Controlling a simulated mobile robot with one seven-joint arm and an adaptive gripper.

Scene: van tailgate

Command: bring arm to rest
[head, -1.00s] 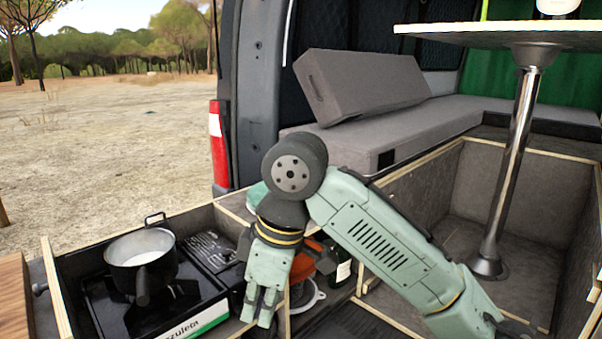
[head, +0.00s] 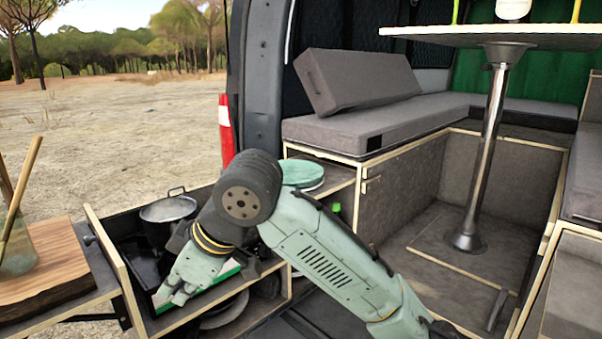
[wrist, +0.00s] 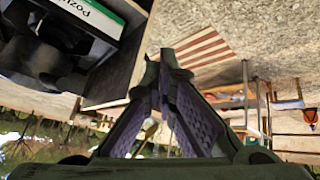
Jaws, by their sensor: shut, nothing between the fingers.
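My arm reaches up from the lower right of the head view, bends at a dark joint and hangs down to the left. My gripper (head: 178,293) is shut and empty. It hangs in front of the pull-out drawer with the camp stove and pot. In the wrist view my gripper (wrist: 160,75) shows both fingers with their tips together and nothing between them. The wrist picture is upside down, with ground and trees around the fingers.
A pot (head: 168,210) stands in the drawer (head: 118,262), partly behind my arm. A wooden board (head: 45,262) lies on a side shelf at left. A table on a metal post (head: 484,150) stands at right. A grey bench cushion (head: 375,130) lies behind. Open floor (head: 455,225) shows around the post.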

